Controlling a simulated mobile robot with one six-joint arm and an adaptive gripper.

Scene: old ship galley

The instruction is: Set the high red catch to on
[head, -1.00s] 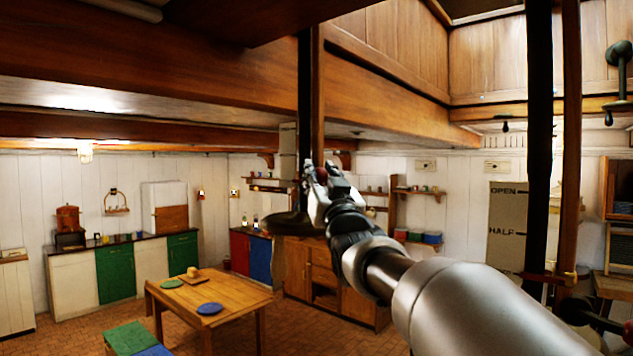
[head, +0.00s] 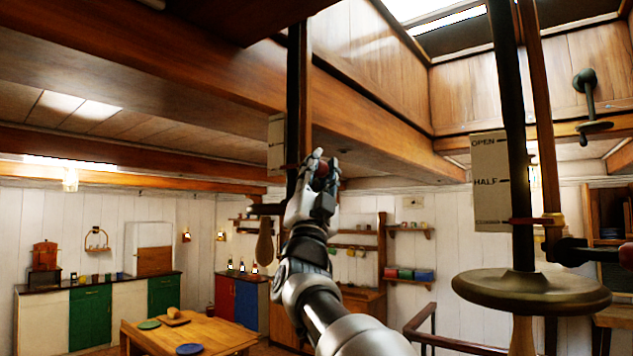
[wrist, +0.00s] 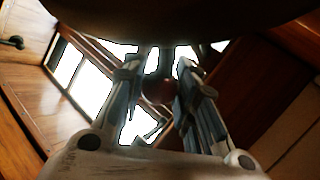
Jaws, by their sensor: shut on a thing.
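A round dark red knob (head: 322,170), which looks like the red catch, sits between the fingertips of my gripper (head: 322,163) in front of the dark post. In the wrist view the knob (wrist: 157,90) shows between the two fingers of my gripper (wrist: 160,85). My gripper is shut on it and points upward. The fingers hide part of the knob, and I cannot read the catch's setting. A pale plate (head: 276,145) stands beside the post, left of my gripper; its marks are too small to read.
A long wooden beam (head: 385,115) runs close behind my gripper. At right are a marked OPEN/HALF plate (head: 488,200), a dark pole (head: 510,100) and a round brass-coloured disc (head: 531,291). A wooden table (head: 190,336) stands low at left.

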